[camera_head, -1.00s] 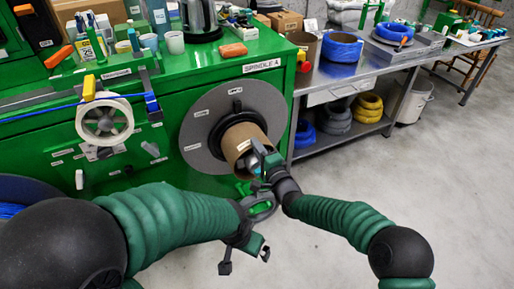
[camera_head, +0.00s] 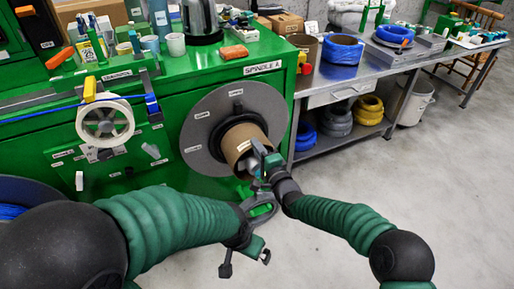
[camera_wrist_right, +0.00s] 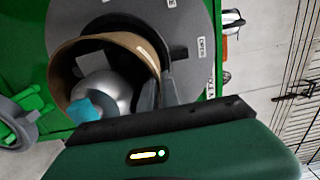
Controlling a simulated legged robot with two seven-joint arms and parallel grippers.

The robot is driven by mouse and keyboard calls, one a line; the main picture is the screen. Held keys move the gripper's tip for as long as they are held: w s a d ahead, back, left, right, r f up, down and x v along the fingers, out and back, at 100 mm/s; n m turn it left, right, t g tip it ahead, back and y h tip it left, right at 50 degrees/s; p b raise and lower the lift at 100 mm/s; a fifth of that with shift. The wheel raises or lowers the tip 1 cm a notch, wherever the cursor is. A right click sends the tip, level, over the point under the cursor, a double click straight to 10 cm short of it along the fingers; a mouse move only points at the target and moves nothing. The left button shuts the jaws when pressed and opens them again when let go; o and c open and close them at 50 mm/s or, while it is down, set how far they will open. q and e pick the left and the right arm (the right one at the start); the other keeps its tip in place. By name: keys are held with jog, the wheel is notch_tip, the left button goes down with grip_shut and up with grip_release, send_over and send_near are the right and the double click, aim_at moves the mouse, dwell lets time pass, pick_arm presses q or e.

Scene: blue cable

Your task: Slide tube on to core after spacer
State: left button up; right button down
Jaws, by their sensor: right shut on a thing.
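A brown cardboard tube (camera_head: 240,142) sits in front of the large grey disc (camera_head: 200,143) below the "SPINDLE A" label. A black ring (camera_head: 222,125), possibly the spacer, shows between tube and disc. In the right wrist view, the tube (camera_wrist_right: 62,75) surrounds a rounded silver core end (camera_wrist_right: 112,88). My right gripper (camera_head: 256,160) is shut on the tube's near rim, at its right side; a finger (camera_wrist_right: 168,75) shows beside the wall. My left gripper (camera_head: 245,262) is low in front of the cabinet, empty, its fingers apart. How deep the tube sits is hidden.
A white tape reel (camera_head: 104,121) hangs on the green cabinet (camera_head: 150,175) at left. A steel bench (camera_head: 345,75) with blue coils stands at right.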

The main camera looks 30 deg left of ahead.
jog(key=shift+b+x, duration=0.5)
jog(key=shift+x, duration=0.3)
dwell(0.4)
jog(key=shift+r, duration=0.15)
dwell(0.6)
jog(key=shift+d+f+b, duration=0.1)
jog(key=shift+f+b, duration=0.4)
jog(key=shift+f, duration=0.1)
jog(key=c, duration=1.5)
grip_release()
jog(key=shift+w+a+f, duration=0.1)
jog(key=shift+a, duration=0.1)
jog(key=o, duration=0.5)
jog(key=shift+d, duration=0.1)
